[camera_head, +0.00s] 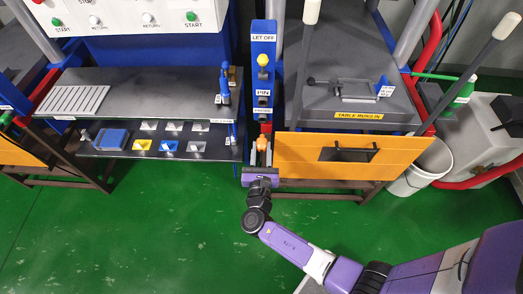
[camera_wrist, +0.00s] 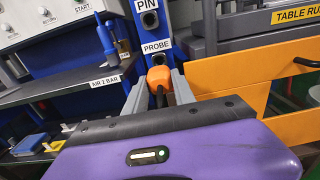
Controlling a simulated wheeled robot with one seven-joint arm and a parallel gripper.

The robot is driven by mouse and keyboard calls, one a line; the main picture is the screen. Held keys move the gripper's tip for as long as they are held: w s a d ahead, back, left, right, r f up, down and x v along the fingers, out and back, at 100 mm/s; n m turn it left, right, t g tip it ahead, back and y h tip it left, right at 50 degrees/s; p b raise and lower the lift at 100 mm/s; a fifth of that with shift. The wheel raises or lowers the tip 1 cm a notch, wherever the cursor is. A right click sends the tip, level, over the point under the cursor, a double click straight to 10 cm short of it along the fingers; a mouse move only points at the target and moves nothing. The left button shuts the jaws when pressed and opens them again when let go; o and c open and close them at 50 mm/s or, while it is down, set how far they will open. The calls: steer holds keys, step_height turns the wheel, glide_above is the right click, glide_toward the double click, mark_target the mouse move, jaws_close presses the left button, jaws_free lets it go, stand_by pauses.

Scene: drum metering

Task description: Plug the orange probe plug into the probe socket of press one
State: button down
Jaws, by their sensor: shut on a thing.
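The orange probe plug (camera_wrist: 159,78) is between the two grey fingers of my gripper (camera_wrist: 160,86), which is shut on it. In the head view the plug (camera_head: 262,144) shows at the end of my gripper (camera_head: 262,158), in front of the blue column (camera_head: 263,52). The wrist view shows the PROBE label (camera_wrist: 157,47) on the column just above the plug. The probe socket appears to lie right below that label, partly hidden by the plug. I cannot tell whether the plug touches it.
The PIN socket (camera_wrist: 149,19) is higher on the column. An orange drawer front (camera_head: 345,156) with a black handle stands close to the right. A dark shelf (camera_head: 150,140) with coloured trays is to the left. The green floor (camera_head: 130,230) in front is clear.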

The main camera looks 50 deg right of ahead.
mark_target(262, 137)
steer(key=shift+b+x, duration=0.75)
steer(key=shift+x, duration=1.9)
steer(key=shift+b+x, duration=0.8)
steer(key=shift+x, duration=0.8)
steer(key=c, duration=1)
jaws_free()
steer(key=shift+o, duration=0.2)
steer(key=shift+a, duration=0.1)
steer(key=shift+v, duration=3.85)
